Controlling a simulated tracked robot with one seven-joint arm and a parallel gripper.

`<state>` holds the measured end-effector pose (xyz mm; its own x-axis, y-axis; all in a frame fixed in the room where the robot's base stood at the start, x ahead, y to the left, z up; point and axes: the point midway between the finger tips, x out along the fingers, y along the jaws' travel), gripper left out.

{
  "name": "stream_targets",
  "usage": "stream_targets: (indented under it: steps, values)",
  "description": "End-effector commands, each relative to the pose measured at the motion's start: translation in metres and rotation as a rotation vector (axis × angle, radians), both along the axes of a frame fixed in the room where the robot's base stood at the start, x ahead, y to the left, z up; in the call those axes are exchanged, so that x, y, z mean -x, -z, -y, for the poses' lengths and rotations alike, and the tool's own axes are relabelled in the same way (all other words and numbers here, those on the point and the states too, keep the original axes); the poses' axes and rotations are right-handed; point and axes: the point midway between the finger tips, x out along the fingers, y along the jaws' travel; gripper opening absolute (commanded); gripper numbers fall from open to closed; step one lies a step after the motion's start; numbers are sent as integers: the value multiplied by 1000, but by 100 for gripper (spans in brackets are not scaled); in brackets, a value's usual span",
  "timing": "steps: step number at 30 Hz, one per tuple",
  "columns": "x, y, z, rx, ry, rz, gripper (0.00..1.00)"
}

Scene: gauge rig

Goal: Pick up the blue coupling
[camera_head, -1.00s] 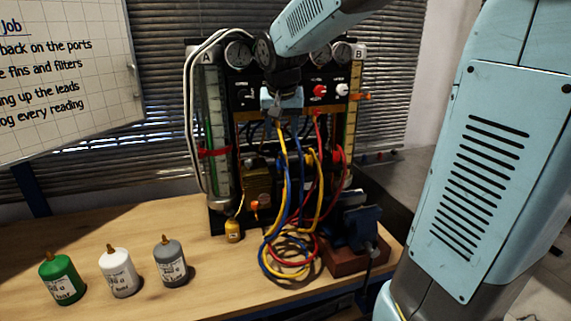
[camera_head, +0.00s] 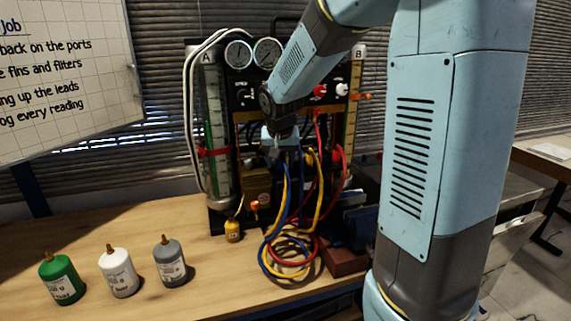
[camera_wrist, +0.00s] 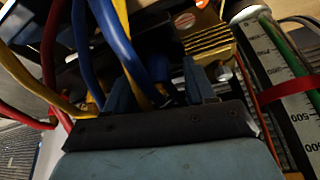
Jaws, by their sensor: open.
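In the head view my gripper (camera_head: 282,148) is in front of the middle of the gauge rig (camera_head: 247,93), above the hanging hoses. In the wrist view its two blue fingers are apart, and my gripper (camera_wrist: 158,82) is open. A blue hose (camera_wrist: 118,42) runs down to the gap between the fingers, and dark and blue parts show there. I cannot make out the blue coupling clearly; the gripper and hoses hide that spot. The blue hose also shows in the head view (camera_head: 286,205), hanging below the gripper.
Yellow (camera_head: 320,208) and red (camera_head: 343,180) hoses hang close by. A brass finned block (camera_wrist: 207,37) and a graduated tube (camera_wrist: 283,75) are right of the fingers. Green (camera_head: 62,280), white (camera_head: 119,273) and grey (camera_head: 171,264) bottles stand on the bench. A vise (camera_head: 350,225) stands at right.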

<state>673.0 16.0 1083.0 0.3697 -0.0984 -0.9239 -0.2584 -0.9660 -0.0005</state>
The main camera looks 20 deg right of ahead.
Motion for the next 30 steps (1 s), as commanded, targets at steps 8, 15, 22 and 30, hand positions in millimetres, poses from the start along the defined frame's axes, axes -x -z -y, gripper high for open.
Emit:
stream_targets:
  steps: [8, 15, 22, 30]
  values:
    - [-2, 5, 1, 1, 0, -1, 54]
    - [-2, 5, 1, 1, 0, -1, 35]
    - [-2, 5, 1, 1, 1, 0, 13]
    - [-2, 5, 1, 1, 1, 0, 0]
